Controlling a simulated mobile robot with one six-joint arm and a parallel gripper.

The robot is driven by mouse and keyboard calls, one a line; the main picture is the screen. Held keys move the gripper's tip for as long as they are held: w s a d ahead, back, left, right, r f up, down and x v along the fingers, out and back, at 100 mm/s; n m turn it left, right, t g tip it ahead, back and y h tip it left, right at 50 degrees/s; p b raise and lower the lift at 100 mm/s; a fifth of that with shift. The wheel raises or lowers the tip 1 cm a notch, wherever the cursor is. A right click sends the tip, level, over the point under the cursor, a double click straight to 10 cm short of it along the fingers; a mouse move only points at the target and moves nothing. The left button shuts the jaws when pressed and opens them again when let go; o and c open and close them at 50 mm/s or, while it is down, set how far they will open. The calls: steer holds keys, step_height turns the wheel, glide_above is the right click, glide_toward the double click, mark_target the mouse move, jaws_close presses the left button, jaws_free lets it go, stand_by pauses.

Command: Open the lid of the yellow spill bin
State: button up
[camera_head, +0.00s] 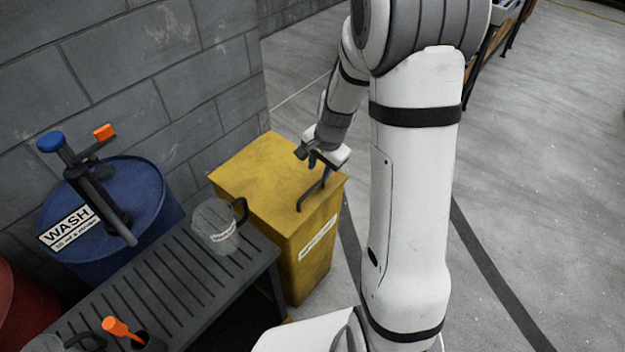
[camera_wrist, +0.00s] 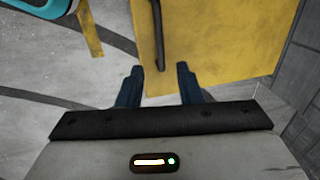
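The yellow spill bin (camera_head: 309,262) stands by the block wall, with its flat yellow lid (camera_head: 250,170) down. A dark bar handle (camera_head: 302,203) runs along the lid near its right edge. My gripper (camera_head: 325,176) is over that edge, at the far end of the handle. In the wrist view my gripper (camera_wrist: 158,80) is open, its two dark blue fingers apart. The handle (camera_wrist: 157,38) lines up with the gap between them, and its near end is just past or level with the fingertips. I cannot tell whether they touch. The lid (camera_wrist: 215,45) also fills much of this view.
A grey slatted bench (camera_head: 180,285) with a clear jug (camera_head: 214,226) stands close to the bin's left front. A blue WASH drum (camera_head: 140,185) with a pump is behind the bench. The grey wall (camera_head: 140,65) is behind the bin. Open floor (camera_head: 540,190) lies to the right.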

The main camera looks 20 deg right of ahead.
mark_target(314, 186)
steer(key=f, duration=0.5)
steer(key=w+a+f+b, duration=0.1)
steer(key=f, duration=0.1)
steer(key=shift+w+f, duration=0.1)
steer(key=shift+f, duration=0.15)
steer(key=shift+c, duration=0.5)
jaws_close()
